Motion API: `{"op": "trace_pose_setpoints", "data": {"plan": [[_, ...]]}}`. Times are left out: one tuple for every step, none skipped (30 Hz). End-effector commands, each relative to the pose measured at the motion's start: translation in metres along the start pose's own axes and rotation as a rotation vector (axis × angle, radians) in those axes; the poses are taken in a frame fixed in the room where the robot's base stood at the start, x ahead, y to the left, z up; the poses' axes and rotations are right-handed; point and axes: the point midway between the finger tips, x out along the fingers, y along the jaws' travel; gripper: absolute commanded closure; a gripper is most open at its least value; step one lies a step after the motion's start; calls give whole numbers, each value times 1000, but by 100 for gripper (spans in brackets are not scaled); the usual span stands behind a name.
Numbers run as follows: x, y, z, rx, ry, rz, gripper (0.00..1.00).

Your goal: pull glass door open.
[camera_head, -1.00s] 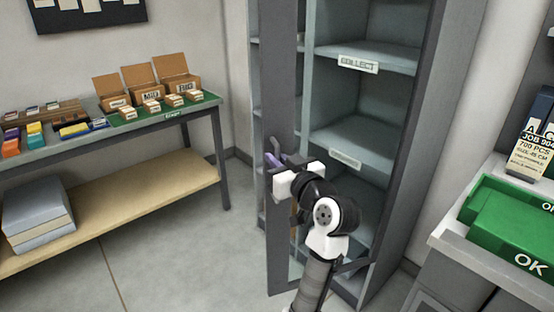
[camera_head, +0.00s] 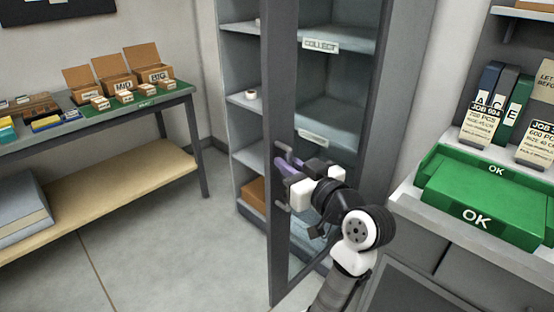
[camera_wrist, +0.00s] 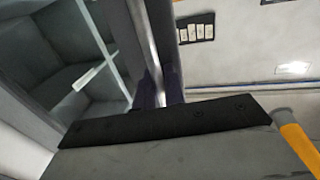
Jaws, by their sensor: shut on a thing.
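The glass door (camera_head: 278,235) belongs to a tall grey cabinet (camera_head: 228,60). It stands ajar, with shelves visible both to the left of its grey frame and through its pane. A pale handle (camera_head: 281,196) stands out from its left side. My gripper (camera_head: 287,166), with purple fingers, is shut on the handle at about mid-height of the door. The fingers cover the gripped part of the handle.
A workbench (camera_head: 180,96) with several small boxes stands at left. Grey floor (camera_head: 170,240) is clear between it and the door. At right, green OK trays (camera_head: 485,205) sit on a counter close to my arm. An orange bar (camera_wrist: 298,145) shows in the wrist view.

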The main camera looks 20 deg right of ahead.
Motion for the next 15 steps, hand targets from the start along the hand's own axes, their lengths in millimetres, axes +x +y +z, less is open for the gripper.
{"op": "trace_pose_setpoints", "data": {"plan": [[-3,1,0,-1,1,0,100],[-4,1,0,-1,1,0,100],[-6,2,-1,-1,1,-1,100],[-6,2,-1,-1,1,-1,100],[-7,2,-1,-1,1,-2,100],[-7,2,-1,-1,1,-2,100],[-7,2,-1,-1,1,-2,100],[-7,2,-1,-1,1,-2,100],[-7,2,-1,-1,1,-2,100],[-7,2,-1,-1,1,-2,100],[-7,2,-1,-1,1,-2,100],[-7,2,-1,-1,1,-2,100],[-7,2,0,-1,1,-2,100],[-7,2,0,-1,1,-2,100],[-7,2,0,-1,1,-2,100]]}}
